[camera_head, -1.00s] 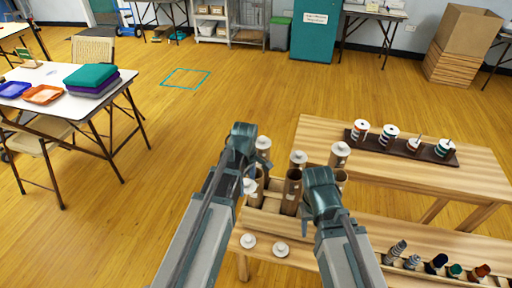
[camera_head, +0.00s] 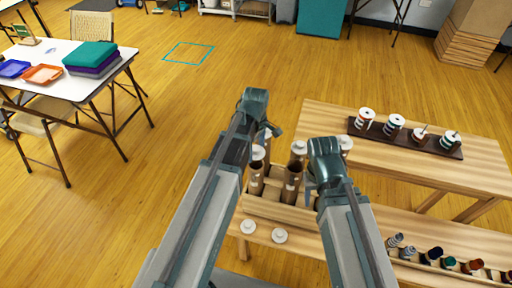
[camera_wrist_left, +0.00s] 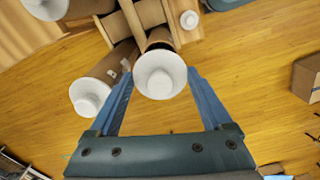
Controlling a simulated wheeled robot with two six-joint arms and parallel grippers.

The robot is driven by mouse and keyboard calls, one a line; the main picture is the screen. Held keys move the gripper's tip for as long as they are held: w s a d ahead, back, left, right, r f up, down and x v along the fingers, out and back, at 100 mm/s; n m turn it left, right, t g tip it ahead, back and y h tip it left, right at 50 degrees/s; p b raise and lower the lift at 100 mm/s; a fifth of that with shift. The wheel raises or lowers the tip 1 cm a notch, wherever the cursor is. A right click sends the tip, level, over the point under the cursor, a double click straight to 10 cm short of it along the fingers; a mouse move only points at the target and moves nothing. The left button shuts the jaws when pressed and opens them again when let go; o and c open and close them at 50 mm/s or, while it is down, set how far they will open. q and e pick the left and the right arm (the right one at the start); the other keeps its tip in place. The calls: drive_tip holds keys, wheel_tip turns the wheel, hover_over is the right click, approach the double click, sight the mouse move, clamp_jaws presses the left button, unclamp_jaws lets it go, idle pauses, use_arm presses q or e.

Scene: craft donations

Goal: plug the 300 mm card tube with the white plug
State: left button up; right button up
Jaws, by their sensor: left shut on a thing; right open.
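My left gripper (camera_wrist_left: 160,85) is shut on a white plug (camera_wrist_left: 160,75), with a finger on each side of it. In the head view this gripper (camera_head: 262,125) hides part of the rack, and the plug (camera_head: 258,152) appears just above an open brown card tube (camera_head: 256,180). The tube (camera_wrist_left: 158,38) shows partly behind the plug in the left wrist view, so I cannot tell the exact gap. Another open tube (camera_head: 292,182) stands to its right. Which tube is 300 mm is not readable. My right gripper (camera_head: 318,180) is open beside the rack's right side.
A wooden rack (camera_head: 275,211) holds the tubes; white-topped ones (camera_head: 298,148) stand behind. Two loose white plugs (camera_head: 248,226) lie at its front. A bench (camera_head: 420,175) with spools on a dark strip (camera_head: 405,138) is to the right. Small bottles line the front right.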

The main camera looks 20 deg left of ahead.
sight(256, 148)
use_arm(q)
drive_tip(key=shift+f+b, duration=2.4)
drive_tip(key=shift+f, duration=0.2)
drive_tip(key=shift+f+b, duration=0.6)
drive_tip(key=o, duration=1)
drive_tip(key=shift+r, duration=0.15)
wheel_tip(256, 148, up, 11)
drive_tip(key=p, duration=1.1)
